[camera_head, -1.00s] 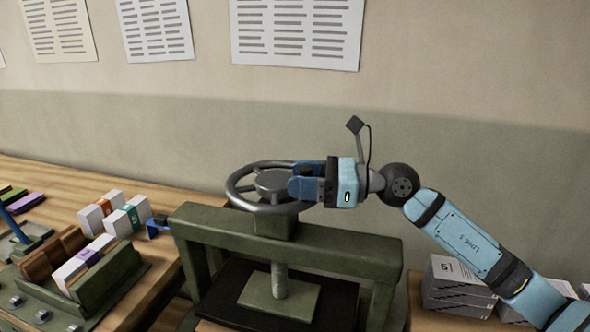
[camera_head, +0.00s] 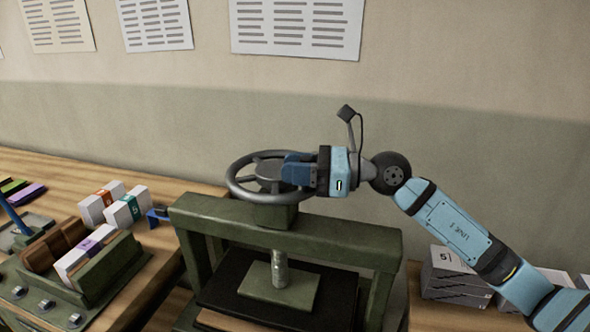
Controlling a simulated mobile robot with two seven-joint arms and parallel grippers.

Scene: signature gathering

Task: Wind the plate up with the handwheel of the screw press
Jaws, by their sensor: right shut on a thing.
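The screw press has a green frame (camera_head: 285,238) with a grey handwheel (camera_head: 238,189) on top. My right gripper (camera_head: 287,170) is shut on the right part of the handwheel, its blue fingers covering the rim there. A grey screw (camera_head: 279,266) runs down under the crossbeam to a green block (camera_head: 262,287) on a dark plate (camera_head: 335,299). A strip of brown (camera_head: 222,321) shows below the plate's front edge. Whether the plate touches anything beneath is hidden.
Left of the press are banded paper blocks (camera_head: 128,208), a green holder with boards (camera_head: 110,267), a small blue clamp-like thing (camera_head: 158,216) and a blue-handled tool (camera_head: 12,213). A stack of grey-white blocks (camera_head: 452,275) stands right of the press. Posters hang behind.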

